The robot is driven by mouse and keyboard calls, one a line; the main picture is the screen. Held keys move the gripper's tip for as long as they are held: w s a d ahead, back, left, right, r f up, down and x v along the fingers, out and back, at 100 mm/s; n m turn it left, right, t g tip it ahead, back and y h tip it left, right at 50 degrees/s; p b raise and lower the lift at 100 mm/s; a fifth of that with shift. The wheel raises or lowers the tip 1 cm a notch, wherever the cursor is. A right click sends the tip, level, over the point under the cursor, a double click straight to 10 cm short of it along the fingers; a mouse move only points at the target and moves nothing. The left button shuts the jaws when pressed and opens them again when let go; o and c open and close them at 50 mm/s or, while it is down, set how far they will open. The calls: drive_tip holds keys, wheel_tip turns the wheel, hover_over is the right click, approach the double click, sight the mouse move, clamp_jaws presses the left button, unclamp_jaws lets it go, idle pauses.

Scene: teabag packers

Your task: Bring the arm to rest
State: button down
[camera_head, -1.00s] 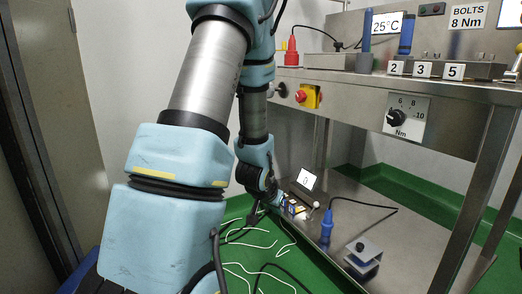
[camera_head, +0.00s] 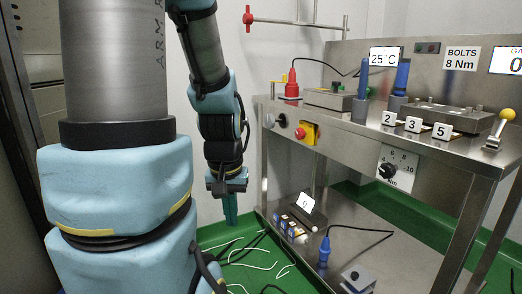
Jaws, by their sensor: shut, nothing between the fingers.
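My gripper (camera_head: 230,211) hangs at the end of my blue-and-grey arm, left of the middle of the view, with its fingers pointing down. The fingers are together and hold nothing. It is in the air in front of the pale wall, to the left of the steel bench, and appears apart from everything around it. My thick forward arm links fill the left of the view.
The steel bench (camera_head: 340,134) at right carries blue tools, number tags 2, 3 and 5 and a yellow-knobbed lever (camera_head: 499,128). A red button (camera_head: 300,132) and dial (camera_head: 387,170) are on its front. The lower shelf (camera_head: 330,262) holds a small display (camera_head: 305,203) and blue probe (camera_head: 324,250). White cords lie on the green floor.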

wheel_tip(320, 180, up, 30)
drive_tip(key=p, duration=2.8)
